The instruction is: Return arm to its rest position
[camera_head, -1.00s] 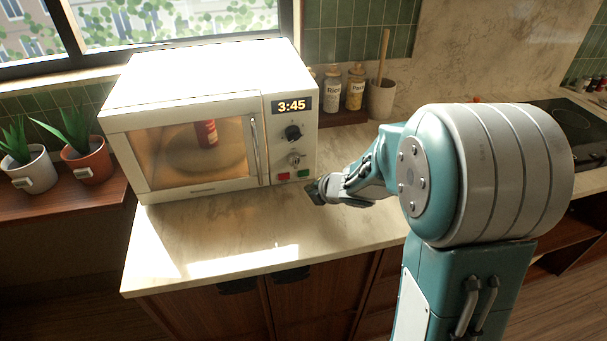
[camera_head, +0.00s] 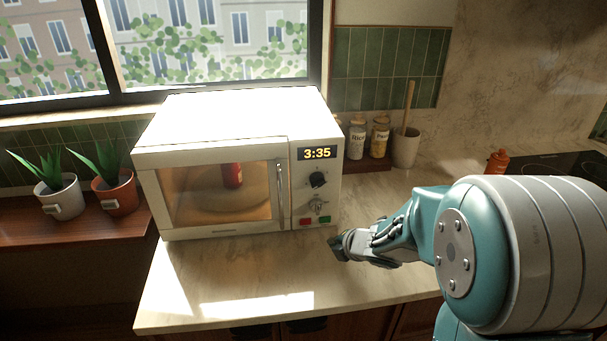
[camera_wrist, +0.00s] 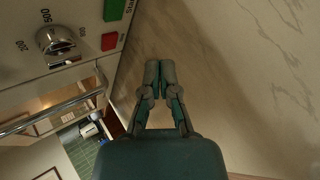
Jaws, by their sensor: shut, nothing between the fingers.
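My gripper (camera_head: 338,246) is in front of the right part of the microwave, above the countertop, and it is empty. In the wrist view the two fingertips (camera_wrist: 160,72) are together. My teal and grey arm reaches in from the right in the head view. The white microwave (camera_head: 240,105) has its door shut, and its display reads 3:35. A red item (camera_head: 232,175) stands inside on the turntable behind the lit window. In the wrist view the microwave's knob (camera_wrist: 58,42), red button (camera_wrist: 109,41) and green button (camera_wrist: 114,9) are to the upper left of the fingers.
The marble countertop (camera_head: 250,280) is clear in front of the microwave. Spice jars (camera_head: 357,138) and a utensil pot (camera_head: 406,148) stand right of it. An orange bottle (camera_head: 497,162) is near the cooktop (camera_head: 545,166). Two potted plants (camera_head: 62,198) stand on the left ledge.

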